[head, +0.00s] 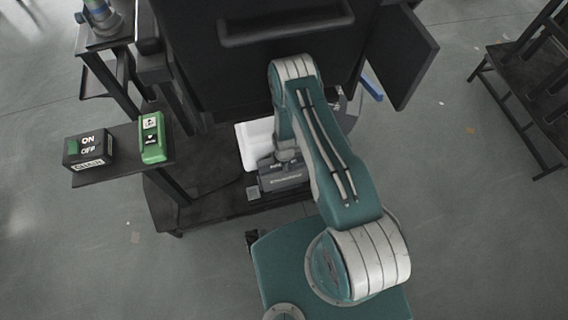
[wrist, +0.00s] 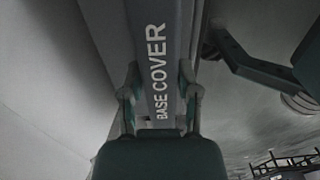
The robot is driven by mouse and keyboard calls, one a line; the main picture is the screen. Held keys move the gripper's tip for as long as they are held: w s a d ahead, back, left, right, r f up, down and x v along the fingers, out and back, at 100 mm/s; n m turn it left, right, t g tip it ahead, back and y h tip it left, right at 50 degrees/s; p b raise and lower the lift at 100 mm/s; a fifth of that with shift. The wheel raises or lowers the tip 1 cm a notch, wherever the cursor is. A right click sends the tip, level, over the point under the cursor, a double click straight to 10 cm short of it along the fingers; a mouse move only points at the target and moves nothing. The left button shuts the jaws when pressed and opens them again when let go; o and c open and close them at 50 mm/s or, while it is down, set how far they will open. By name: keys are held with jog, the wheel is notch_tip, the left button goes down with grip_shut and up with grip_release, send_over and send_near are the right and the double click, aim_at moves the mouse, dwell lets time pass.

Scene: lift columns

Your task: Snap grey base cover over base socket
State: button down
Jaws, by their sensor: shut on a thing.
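The grey base cover (wrist: 153,20) is a long bar with white "BASE COVER" lettering, seen in the wrist view. My gripper (wrist: 158,85) is shut on it, with one green-and-grey finger on each side. The cover runs away from the gripper past the top of the view. In the head view my arm reaches down towards the dark low platform (head: 215,212) under the black cabinet. A dark grey lettered block shows at the arm's end, but I cannot tell what it is. I cannot make out the base socket in either view.
A white piece (head: 257,142) lies beside the arm's end. The black cabinet (head: 265,65) stands close above. A dark rack (head: 530,90) is at right. Floor is open between.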

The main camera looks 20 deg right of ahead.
jog(key=shift+c, duration=1.3)
grip_release()
jog(key=shift+o, duration=1.3)
jog(key=shift+r, duration=0.1)
